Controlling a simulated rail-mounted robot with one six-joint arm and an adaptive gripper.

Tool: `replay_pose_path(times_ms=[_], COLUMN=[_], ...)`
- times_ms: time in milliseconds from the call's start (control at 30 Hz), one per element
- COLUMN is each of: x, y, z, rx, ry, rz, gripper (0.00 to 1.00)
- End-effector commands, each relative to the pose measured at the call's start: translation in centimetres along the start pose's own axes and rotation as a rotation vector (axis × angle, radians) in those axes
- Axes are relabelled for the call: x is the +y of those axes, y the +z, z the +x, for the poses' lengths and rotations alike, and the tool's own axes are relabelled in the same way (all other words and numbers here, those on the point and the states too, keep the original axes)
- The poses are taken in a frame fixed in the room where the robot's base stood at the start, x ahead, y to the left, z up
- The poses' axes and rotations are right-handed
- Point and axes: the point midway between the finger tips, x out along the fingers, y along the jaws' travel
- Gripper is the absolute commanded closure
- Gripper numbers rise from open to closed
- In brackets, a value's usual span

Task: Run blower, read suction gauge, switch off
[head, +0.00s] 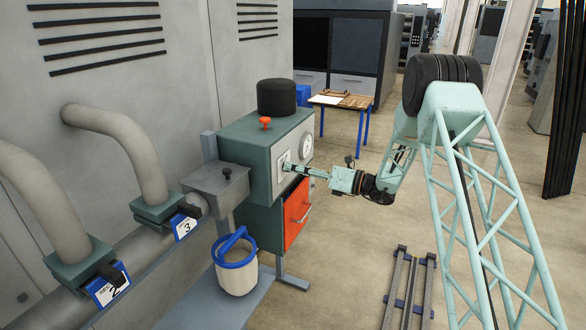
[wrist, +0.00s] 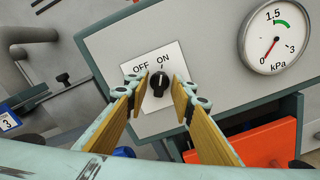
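The blower cabinet (head: 250,135) is a green box with a light front panel. In the wrist view, a black rotary knob (wrist: 159,84) sits on a white OFF/ON plate (wrist: 150,110). Its pale mark points roughly up; I cannot tell for sure which label it marks. The round suction gauge (wrist: 276,38), in kPa, has its red needle at 0 and a green arc past 1.5. It also shows in the head view (head: 307,143). My gripper (wrist: 160,92) is open, its fingers either side of the knob with visible gaps. In the head view it is at the panel (head: 294,167).
An orange-red door or drawer (head: 297,213) is below the panel. A red button (head: 265,122) and black cylinder (head: 276,97) sit on top. A white bucket with blue rim (head: 236,275) stands in front. Pipes with numbered valves (head: 184,225) are left. Floor to the right is mostly open.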

Motion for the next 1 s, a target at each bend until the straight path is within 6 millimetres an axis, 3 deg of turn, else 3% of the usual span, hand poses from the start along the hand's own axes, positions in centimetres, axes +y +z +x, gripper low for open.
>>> replay_pose_path(times_ms=[400, 667, 1000], x=[0.01, 0.01, -0.02], y=[-0.02, -0.02, -0.06], z=[0.38, 0.37, 0.37], rx=[0.000, 0.001, 0.000], ry=[0.000, 0.000, 0.000], rz=[0.000, 0.000, -0.017], gripper=[0.77, 1.00, 1.00])
